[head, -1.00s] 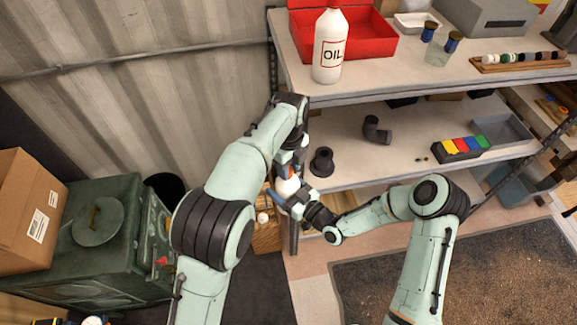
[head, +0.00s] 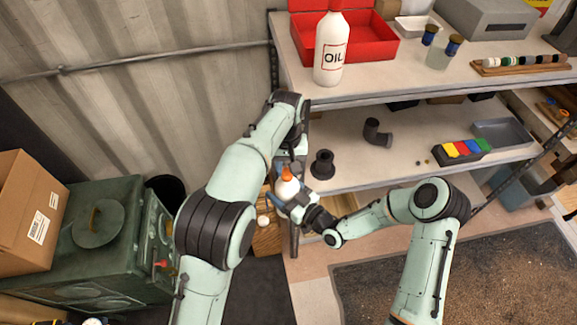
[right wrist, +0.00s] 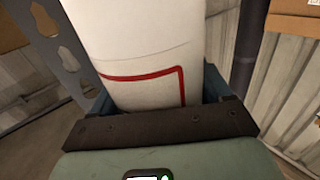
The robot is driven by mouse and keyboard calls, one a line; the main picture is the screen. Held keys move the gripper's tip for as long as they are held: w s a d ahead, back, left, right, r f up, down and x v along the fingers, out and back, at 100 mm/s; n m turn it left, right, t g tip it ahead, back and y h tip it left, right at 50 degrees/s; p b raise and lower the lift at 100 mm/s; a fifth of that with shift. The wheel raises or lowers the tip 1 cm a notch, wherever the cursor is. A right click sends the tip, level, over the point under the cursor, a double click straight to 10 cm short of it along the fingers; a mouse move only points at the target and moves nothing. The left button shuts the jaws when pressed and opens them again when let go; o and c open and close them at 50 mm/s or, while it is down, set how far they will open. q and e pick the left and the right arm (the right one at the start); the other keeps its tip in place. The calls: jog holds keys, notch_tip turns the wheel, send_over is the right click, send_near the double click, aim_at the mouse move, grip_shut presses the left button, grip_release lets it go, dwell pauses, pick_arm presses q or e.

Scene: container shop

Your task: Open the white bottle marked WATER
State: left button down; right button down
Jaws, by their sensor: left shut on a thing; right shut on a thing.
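The white bottle (head: 287,189) is upright beside the left end of the shelf rack, with an orange cap (head: 287,174) at its top. My right gripper (head: 289,201) is shut around its body. In the right wrist view the bottle's white wall (right wrist: 150,50) fills the jaws, with part of a red label frame showing; no lettering can be read. My left gripper (head: 288,163) comes down from above and is shut at the orange cap, its fingers partly hidden by the arm. I cannot tell whether the cap has come free of the neck.
A white bottle marked OIL (head: 331,50) stands on the top shelf, before a red box (head: 385,40). Black pipe fittings (head: 322,165) sit on the middle shelf. A wooden crate (head: 267,238) is below the bottle. A green cabinet (head: 85,240) stands at the left.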

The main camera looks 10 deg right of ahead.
pick_arm(q)
jog(key=n, duration=0.7)
jog(key=shift+r+n, duration=0.1)
jog(key=shift+n, duration=0.2)
jog(key=n, duration=0.4)
jog(key=shift+s, duration=0.15)
jog(key=n, duration=0.7)
jog(key=shift+s, duration=0.2)
jog(key=n, duration=0.6)
jog(key=shift+s+d+n, duration=0.2)
jog(key=shift+n, duration=0.1)
jog(key=c, duration=0.8)
grip_release()
jog(key=shift+a, duration=0.1)
